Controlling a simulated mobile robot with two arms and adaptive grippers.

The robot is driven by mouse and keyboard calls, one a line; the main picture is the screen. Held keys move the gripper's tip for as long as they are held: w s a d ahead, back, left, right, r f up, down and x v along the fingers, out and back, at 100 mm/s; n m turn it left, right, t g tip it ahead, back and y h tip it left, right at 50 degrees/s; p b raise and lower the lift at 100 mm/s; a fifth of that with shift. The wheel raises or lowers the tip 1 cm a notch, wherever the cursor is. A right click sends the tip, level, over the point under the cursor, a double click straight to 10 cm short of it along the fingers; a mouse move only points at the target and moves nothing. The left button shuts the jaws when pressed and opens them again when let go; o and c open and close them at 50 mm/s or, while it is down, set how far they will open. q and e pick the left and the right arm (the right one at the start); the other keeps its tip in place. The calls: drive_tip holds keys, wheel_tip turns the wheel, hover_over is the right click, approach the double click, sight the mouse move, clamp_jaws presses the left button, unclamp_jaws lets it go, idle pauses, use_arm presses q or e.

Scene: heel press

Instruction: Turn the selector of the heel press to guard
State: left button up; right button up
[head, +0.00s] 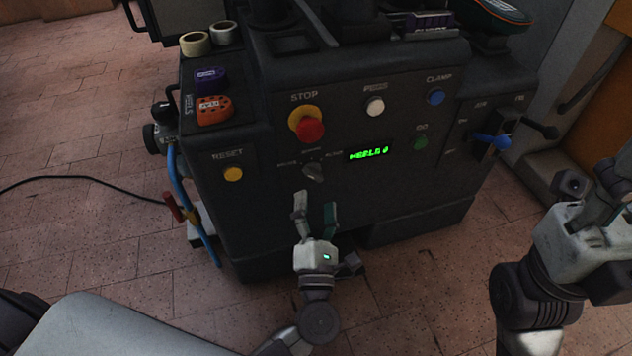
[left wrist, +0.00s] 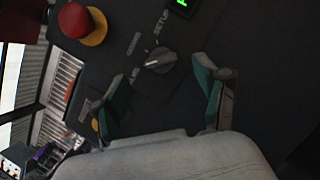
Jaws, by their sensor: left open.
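The heel press (head: 380,195) is a dark machine with a front panel of buttons. Its selector (head: 313,172) is a small grey knob below the red STOP button, with labels around it. In the left wrist view the selector (left wrist: 160,60) lies ahead, between the line of the two fingers; a SETUP label shows above it and another label is partly hidden. My left gripper (head: 316,205) is open and empty, just below the selector and apart from it. It also shows in the left wrist view (left wrist: 160,100). My right gripper's fingers are not clearly visible; my right arm is at the right edge.
The red STOP button (head: 310,128) is just above the selector, and the yellow RESET button (head: 233,174) is to its left. A green display (head: 368,154) is to its right. A blue lever (head: 492,141) sticks out farther right. A blue hose (head: 185,205) hangs at the left side.

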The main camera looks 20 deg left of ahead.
sight(316, 178)
use_arm(q)
drive_tip(key=x, duration=0.6)
drive_tip(key=shift+b, duration=0.4)
